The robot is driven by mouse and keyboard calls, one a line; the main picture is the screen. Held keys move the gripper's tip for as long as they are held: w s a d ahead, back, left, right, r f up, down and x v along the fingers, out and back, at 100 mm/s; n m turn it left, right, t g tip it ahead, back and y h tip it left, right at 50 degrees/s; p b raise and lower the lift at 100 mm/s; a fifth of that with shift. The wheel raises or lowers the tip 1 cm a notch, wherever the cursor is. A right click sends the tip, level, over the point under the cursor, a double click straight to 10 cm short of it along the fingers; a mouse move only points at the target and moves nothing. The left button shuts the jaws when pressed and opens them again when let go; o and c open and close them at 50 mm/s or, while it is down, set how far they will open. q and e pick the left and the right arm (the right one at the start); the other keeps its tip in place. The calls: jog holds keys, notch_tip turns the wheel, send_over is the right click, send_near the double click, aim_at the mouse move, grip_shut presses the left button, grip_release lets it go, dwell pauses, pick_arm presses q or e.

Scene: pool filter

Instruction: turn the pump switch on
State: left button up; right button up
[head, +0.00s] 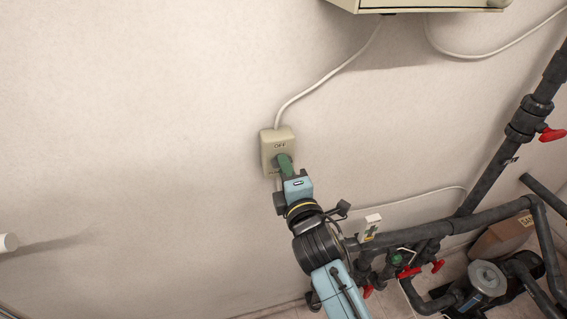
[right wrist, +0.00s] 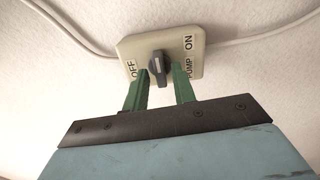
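In the right wrist view the box (right wrist: 195,45) shows a dark rotary knob (right wrist: 158,68) between the labels OFF and PUMP ON. My right gripper (head: 284,160) covers the knob in the head view. In the right wrist view its two green fingers (right wrist: 160,84) are apart, one on each side of the knob's lower end. A gap shows between the knob and the right finger; contact at the left finger is unclear. My left gripper is not in view.
A cable (head: 325,79) runs from the switch up to a wall cabinet (head: 420,4).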

jog(key=p+v, duration=0.2)
jog(key=v, duration=0.4)
jog(key=shift+p, duration=0.3)
jog(key=b+v, duration=0.2)
jog(key=v, duration=1.1)
jog(key=s+d+f+m+g+h+b, duration=0.1)
jog(key=s+d+f+m+g+b, duration=0.15)
jog(key=f, duration=1.15)
jog(key=s+d+f+m+g+h+b, duration=0.1)
jog(key=s+d+f+m+g, duration=0.15)
jog(key=f, duration=1.15)
jog(key=s+d+f+m+g+h+b, duration=0.1)
jog(key=s+d+f+m+g+b, duration=0.2)
jog(key=f, duration=1.1)
jog(key=s+d+f+m+g+h+b, duration=0.1)
jog(key=s+d+f+m+g, duration=0.3)
jog(key=s+f, duration=0.6)
jog(key=s+d+f+m+g+h+b, duration=0.1)
jog(key=s+d+f+m+g+b, duration=0.1)
jog(key=s+d+f+m+g, duration=0.2)
jog(key=s+d+f+m, duration=0.3)
jog(key=s+f, duration=0.3)
jog(key=s, duration=0.2)
jog(key=shift+s+d+f+m+h, duration=0.15)
jog(key=shift+d+f+m+h, duration=0.2)
jog(key=shift+d, duration=0.3)
